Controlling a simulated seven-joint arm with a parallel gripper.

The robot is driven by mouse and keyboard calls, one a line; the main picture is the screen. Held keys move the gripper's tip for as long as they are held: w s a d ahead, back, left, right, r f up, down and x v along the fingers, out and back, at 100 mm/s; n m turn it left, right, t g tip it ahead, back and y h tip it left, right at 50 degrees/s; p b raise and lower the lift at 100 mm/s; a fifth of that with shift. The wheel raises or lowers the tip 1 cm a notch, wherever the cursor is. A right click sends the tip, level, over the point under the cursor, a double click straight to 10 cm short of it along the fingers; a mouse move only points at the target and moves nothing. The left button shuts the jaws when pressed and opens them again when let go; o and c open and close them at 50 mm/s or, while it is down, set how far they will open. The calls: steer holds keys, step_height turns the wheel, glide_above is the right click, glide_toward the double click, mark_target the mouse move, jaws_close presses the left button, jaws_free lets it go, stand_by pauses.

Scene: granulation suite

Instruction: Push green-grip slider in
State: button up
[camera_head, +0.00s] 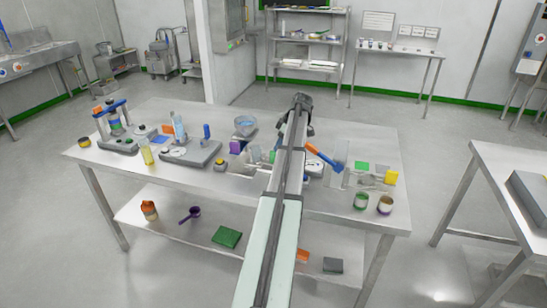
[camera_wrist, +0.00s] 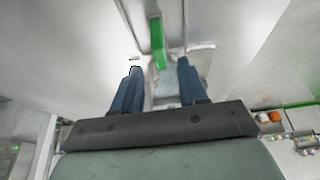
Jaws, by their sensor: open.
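In the wrist view a bright green bar (camera_wrist: 158,42), which looks like the slider's green grip, stands beyond my fingertips, roughly centred between them. A pale, partly clear block (camera_wrist: 168,78) shows below it, between the fingers. My gripper (camera_wrist: 159,68) is open, its two blue fingers apart with nothing clearly held. I cannot tell whether a finger touches the grip.
The steel table (camera_head: 130,158) holds a grey scale-like device (camera_head: 203,151), a glass bowl (camera_head: 245,125) and a yellow bottle (camera_head: 146,152) on the left.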

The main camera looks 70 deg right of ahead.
mark_target(274, 156)
steer(key=x, duration=0.7)
steer(key=shift+w+f, duration=0.1)
steer(key=shift+f, duration=0.25)
jaws_close()
stand_by(0.3)
